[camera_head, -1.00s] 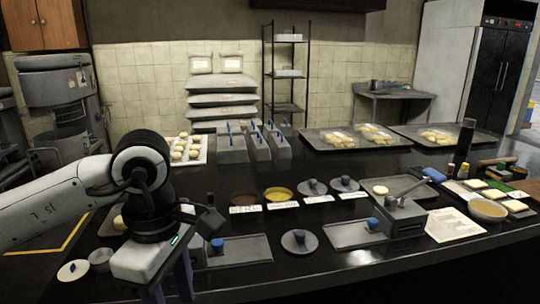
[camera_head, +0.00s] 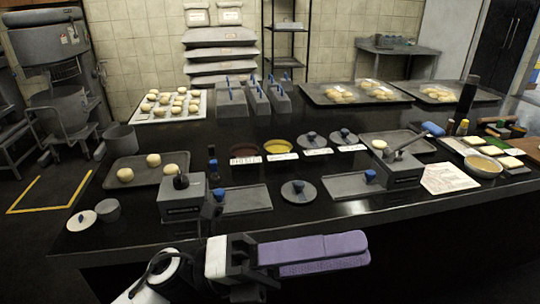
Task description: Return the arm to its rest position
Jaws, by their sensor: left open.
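My left gripper (camera_head: 362,254) is low in the head view, in front of the counter's near edge. Its two purple fingers point to the right and overlap in this view, so the gap between them is hard to see. Nothing shows between them, and the gripper is open. The white and dark wrist is at the bottom, left of the fingers. The gripper appears apart from the black counter (camera_head: 330,206). My right gripper is out of view.
A bowl (camera_head: 482,166) stands at the right. Dark floor lies left of the counter.

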